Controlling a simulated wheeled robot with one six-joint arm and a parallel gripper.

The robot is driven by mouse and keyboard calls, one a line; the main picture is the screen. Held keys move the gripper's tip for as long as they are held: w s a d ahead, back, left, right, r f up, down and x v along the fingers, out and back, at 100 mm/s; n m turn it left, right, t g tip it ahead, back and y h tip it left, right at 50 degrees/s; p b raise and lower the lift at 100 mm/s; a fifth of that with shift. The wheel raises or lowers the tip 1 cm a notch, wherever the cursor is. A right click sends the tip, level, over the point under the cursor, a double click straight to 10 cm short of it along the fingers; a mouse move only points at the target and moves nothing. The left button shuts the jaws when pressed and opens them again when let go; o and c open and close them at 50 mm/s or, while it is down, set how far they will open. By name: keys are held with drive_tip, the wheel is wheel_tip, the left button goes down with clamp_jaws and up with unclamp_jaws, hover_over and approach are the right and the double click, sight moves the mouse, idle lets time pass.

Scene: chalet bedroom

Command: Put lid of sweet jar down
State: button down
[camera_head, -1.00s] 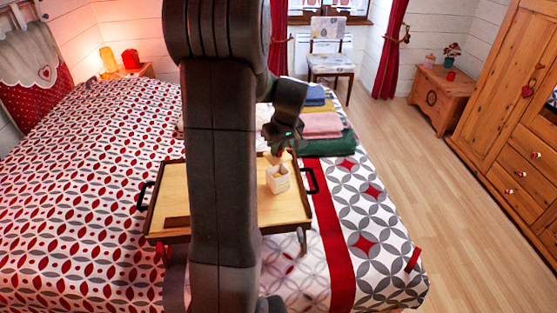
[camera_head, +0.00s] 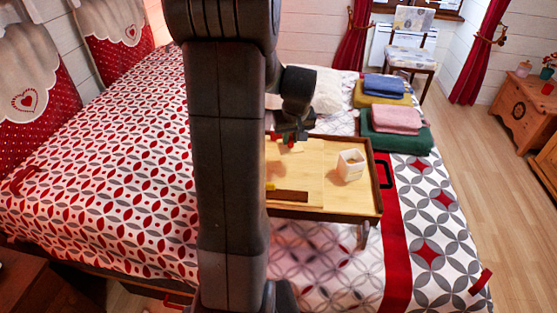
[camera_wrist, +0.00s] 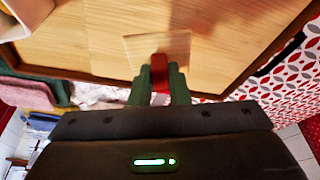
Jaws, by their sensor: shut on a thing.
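The sweet jar (camera_head: 351,166) is a small white square box, open at the top, on the right part of the wooden tray (camera_head: 335,211). Its side also shows at the upper left of the wrist view (camera_wrist: 28,20). The lid (camera_wrist: 178,44) is a thin pale square with a red knob (camera_wrist: 159,72). My gripper (camera_wrist: 159,84) has its green fingers shut on the knob. In the head view my gripper (camera_head: 290,138) is over the tray, left of the jar and partly behind my arm. I cannot tell whether the lid touches the tray.
A dark brown bar (camera_head: 288,196) lies near the tray's front edge, with a small yellow thing (camera_head: 270,186) beside it. Folded towels (camera_head: 396,120) are stacked behind the tray on the right. Bare tray surface lies between the bar and the jar.

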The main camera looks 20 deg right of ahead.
drive_tip(key=shift+d+f, duration=0.1)
drive_tip(key=shift+f, duration=3.9)
drive_tip(key=c, duration=1.4)
unclamp_jaws()
drive_tip(key=shift+r, duration=0.1)
drive_tip(key=v, duration=1.2)
